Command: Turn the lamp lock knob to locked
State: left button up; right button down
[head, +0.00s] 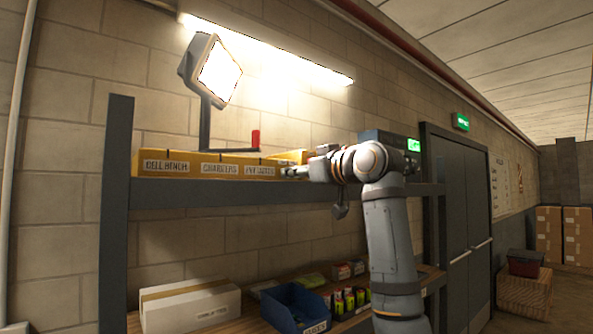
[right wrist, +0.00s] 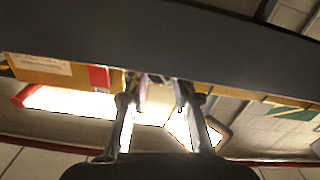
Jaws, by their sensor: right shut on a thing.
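The lamp (head: 216,70) is lit and stands on a dark post on the upper shelf at the left. A dark bar runs right from the post's foot to a small upright red piece (head: 255,138); the red piece also shows in the right wrist view (right wrist: 98,76). My right gripper (head: 287,172) is at the shelf's front edge, right of and below the red piece. In the right wrist view its fingers (right wrist: 157,92) are closed around a small pale thing, apparently the lamp lock knob (right wrist: 148,84). The knob is mostly hidden, so its setting cannot be read. My left gripper is out of view.
Yellow labelled bins (head: 178,167) line the upper shelf (head: 190,192) beside the gripper. A device with a green display (head: 413,145) stands behind my right arm. A white box (head: 190,304) and blue bin (head: 293,306) sit on the lower shelf.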

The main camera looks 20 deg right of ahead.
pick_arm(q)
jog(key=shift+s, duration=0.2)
pick_arm(e)
jog(key=shift+r, duration=0.1)
jog(key=c, duration=1.1)
grip_release()
jog(key=shift+s, duration=0.1)
jog(key=shift+c, duration=0.2)
jog(key=shift+o, duration=0.2)
jog(key=shift+d, duration=0.1)
jog(key=v, duration=1.2)
